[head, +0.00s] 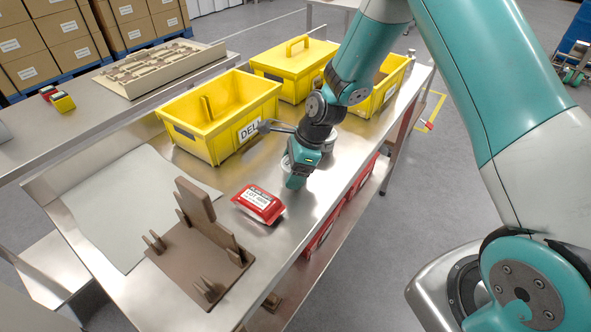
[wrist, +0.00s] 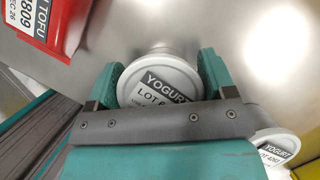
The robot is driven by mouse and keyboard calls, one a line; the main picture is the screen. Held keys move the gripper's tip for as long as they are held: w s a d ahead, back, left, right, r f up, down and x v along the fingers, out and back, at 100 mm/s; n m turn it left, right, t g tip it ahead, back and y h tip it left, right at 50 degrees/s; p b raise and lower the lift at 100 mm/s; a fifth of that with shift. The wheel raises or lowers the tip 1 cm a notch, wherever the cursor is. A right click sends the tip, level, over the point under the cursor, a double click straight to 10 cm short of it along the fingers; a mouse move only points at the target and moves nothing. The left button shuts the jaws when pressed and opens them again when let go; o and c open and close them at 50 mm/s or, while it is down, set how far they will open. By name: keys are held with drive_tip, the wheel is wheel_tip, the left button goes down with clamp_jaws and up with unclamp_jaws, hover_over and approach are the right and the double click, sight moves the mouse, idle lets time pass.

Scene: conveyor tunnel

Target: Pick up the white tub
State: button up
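A white tub (wrist: 158,82) with a round lid labelled YOGURT lies between the two fingers of my gripper (wrist: 160,72) in the wrist view. One teal finger is on each side of it, close to the rim. I cannot tell whether both fingers touch it. The gripper's body hides the near part of the lid. A second white yogurt tub (wrist: 276,147) is at the lower right of the wrist view.
A red tofu pack (head: 259,204) lies in front of the gripper. Yellow bins (head: 190,145) stand behind it, one marked DELI. A brown pegged fixture (head: 200,260) is at the near left. A grey mat (head: 120,215) covers the table's left side. The table's right edge is close.

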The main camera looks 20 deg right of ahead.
wheel_tip(320, 180, up, 20)
drive_tip(key=shift+b, duration=0.35)
idle(0.4)
